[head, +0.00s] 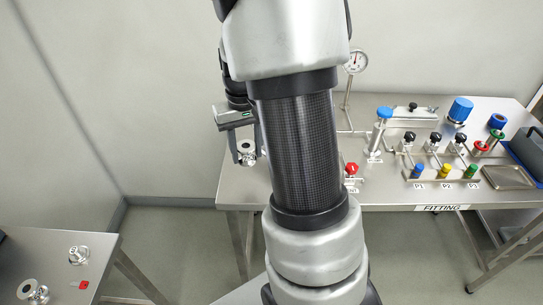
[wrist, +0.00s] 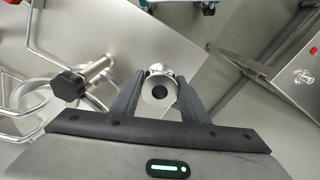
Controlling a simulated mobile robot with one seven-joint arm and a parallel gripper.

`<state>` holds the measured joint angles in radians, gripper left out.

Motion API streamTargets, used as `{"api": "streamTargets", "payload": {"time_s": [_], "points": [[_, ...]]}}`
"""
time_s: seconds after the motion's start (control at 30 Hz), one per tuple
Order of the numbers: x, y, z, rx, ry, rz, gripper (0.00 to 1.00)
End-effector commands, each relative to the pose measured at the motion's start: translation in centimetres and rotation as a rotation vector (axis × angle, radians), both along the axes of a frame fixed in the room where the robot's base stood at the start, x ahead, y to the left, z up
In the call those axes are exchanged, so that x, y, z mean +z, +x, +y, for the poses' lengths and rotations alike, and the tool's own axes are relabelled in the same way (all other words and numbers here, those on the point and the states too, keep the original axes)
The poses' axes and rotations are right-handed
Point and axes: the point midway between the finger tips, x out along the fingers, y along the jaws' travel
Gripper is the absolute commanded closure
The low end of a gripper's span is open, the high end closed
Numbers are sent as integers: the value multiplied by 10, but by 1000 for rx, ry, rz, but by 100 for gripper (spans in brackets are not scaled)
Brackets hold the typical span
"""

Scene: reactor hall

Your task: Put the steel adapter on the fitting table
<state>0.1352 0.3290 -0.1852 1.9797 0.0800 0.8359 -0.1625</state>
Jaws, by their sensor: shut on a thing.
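My gripper (head: 246,155) is shut on the steel adapter (head: 246,147), a small shiny round piece with a central hole. In the wrist view the adapter (wrist: 158,92) sits between the two dark fingers. The gripper is over the left end of the fitting table (head: 238,190), a steel table with a FITTING label on its front edge. Its bare top also shows in the wrist view (wrist: 185,35). I cannot tell whether the adapter touches the table top. My arm hides part of the table's left half.
The fitting table holds a gauge (head: 355,62), a red-knobbed valve (head: 351,170), a blue-topped post (head: 384,115), a valve manifold (head: 435,165) and a tray (head: 508,177). A second table (head: 50,250) at lower left bears steel fittings (head: 78,252) and a red tag (head: 80,285).

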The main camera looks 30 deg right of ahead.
Motion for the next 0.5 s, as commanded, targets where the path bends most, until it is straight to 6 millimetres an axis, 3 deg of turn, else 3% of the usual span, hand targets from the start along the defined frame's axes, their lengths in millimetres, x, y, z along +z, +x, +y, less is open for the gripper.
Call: {"api": "streamTargets", "payload": {"time_s": [0.2,0.5], "points": [[-41,-1,0,-1,1,3,87],[-70,-1,0,0,1,5,87]]}}
